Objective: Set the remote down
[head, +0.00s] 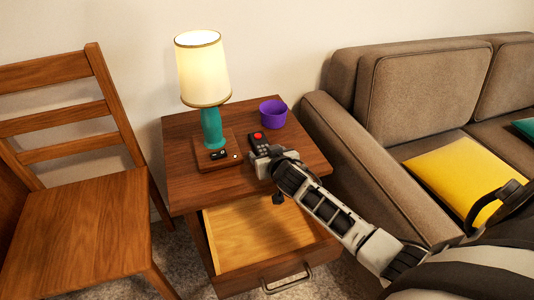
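The dark remote (258,141) with a red button shows at the middle of the wooden side table (186,183), just right of the lamp's base. My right gripper (268,155) reaches in from the lower right and appears shut on the remote's near end. The gripper hides that end. I cannot tell whether the remote touches the tabletop or is slightly above it. My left gripper is not in view.
A lit lamp (204,75) with a teal stem stands on a wooden base (225,163) holding small items. A purple bowl (273,113) stands behind the remote. The table's drawer (262,240) is open and looks empty. A chair (85,225) and sofa (350,165) flank the table.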

